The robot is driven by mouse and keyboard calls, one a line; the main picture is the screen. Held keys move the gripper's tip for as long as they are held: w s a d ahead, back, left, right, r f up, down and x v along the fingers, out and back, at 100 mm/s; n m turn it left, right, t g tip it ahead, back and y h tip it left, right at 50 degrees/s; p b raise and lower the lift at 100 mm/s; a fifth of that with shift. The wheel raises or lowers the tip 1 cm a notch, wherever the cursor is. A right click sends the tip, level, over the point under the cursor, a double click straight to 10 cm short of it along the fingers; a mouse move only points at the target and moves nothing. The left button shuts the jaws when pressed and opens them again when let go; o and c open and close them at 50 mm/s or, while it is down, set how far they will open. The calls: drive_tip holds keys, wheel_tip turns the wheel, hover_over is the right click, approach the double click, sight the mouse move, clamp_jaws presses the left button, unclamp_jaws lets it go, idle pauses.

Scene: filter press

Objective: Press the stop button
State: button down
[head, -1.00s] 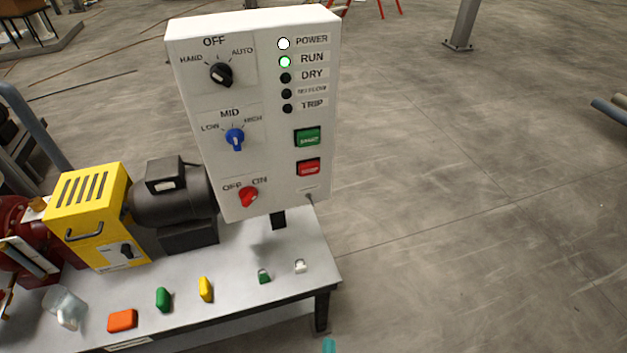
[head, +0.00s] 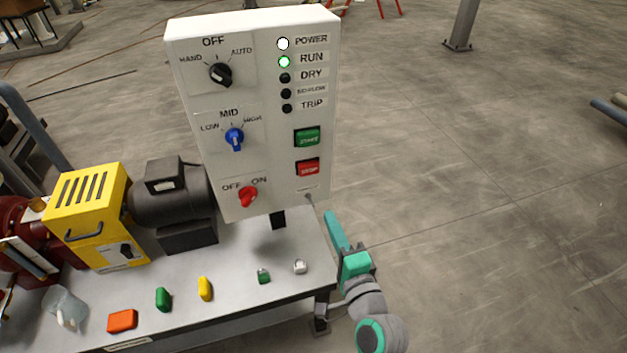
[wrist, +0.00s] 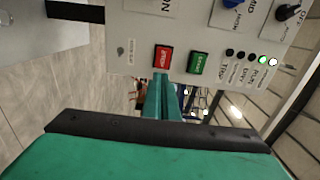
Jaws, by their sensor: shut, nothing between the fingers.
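The red stop button (head: 308,169) sits low on the right side of the white control panel (head: 270,190), just below the green start button (head: 306,138). In the wrist view the stop button (wrist: 163,57) and the start button (wrist: 197,63) lie just beyond the fingertips. My teal gripper (head: 331,216) is shut and empty, below and to the right of the stop button, apart from it in the head view. In the wrist view its closed fingers (wrist: 163,80) point at the panel near the stop button; the remaining gap is hard to judge.
The panel also has black, blue and red knobs (head: 248,196) and indicator lamps, with power and run lit. The metal table (head: 235,290) below carries a motor (head: 170,195), a yellow box (head: 90,215) and several small coloured pieces.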

sight(310, 171)
drive_tip(key=shift+w+r, duration=0.1)
drive_tip(key=shift+r, duration=0.1)
drive_tip(key=shift+w+d, duration=0.1)
drive_tip(key=x, duration=1.3)
drive_tip(key=shift+w+a, duration=0.25)
drive_tip(key=shift+a, duration=0.1)
drive_tip(key=shift+w, duration=0.15)
drive_tip(key=shift+d, duration=0.1)
